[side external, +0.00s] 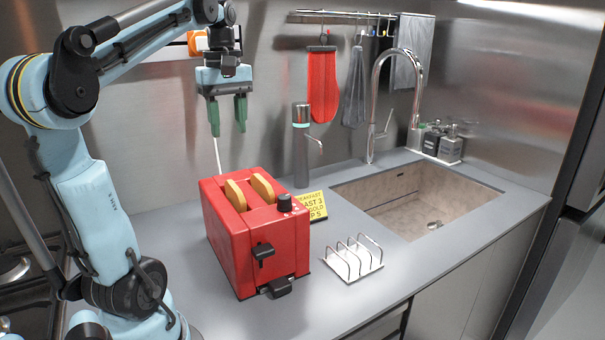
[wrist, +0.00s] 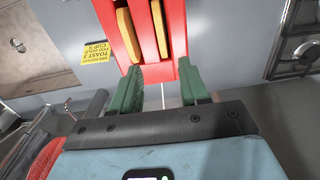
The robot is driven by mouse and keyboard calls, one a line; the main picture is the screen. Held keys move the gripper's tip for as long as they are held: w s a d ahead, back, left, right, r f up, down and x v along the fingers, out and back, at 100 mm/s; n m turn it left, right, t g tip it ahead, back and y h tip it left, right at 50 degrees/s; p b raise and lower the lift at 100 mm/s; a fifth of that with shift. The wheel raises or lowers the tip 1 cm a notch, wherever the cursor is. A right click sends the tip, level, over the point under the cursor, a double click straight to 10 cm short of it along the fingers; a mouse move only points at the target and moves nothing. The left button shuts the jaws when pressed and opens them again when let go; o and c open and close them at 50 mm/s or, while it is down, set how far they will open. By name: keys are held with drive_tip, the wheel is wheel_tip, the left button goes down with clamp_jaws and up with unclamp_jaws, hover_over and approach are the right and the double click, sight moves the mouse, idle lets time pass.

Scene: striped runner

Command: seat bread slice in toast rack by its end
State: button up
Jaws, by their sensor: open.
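Two bread slices stand upright in the slots of a red toaster (side external: 245,245), their tops showing above it: a left slice (side external: 236,196) and a right slice (side external: 262,188). In the wrist view both slices, one (wrist: 128,35) and the other (wrist: 160,28), lie in the toaster (wrist: 183,25) ahead of the fingertips. The wire toast rack (side external: 354,259) stands on the counter right of the toaster, with no bread in it. My gripper (side external: 227,132) is open and empty above and behind the toaster; its green fingers also show in the wrist view (wrist: 162,95).
A yellow sign (side external: 312,205) stands close behind the toaster's right side. A grey bottle-like dispenser (side external: 301,150), a tap (side external: 385,95) and a sink (side external: 415,200) are further back. Soap bottles (side external: 445,142) stand in the corner. Counter in front of the rack is clear.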

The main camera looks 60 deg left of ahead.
sight(234, 186)
drive_tip(key=shift+s+d+f, duration=0.1)
drive_tip(key=shift+f, duration=3.2)
drive_tip(key=shift+d+f, duration=0.1)
drive_tip(key=shift+f, duration=3.15)
clamp_jaws()
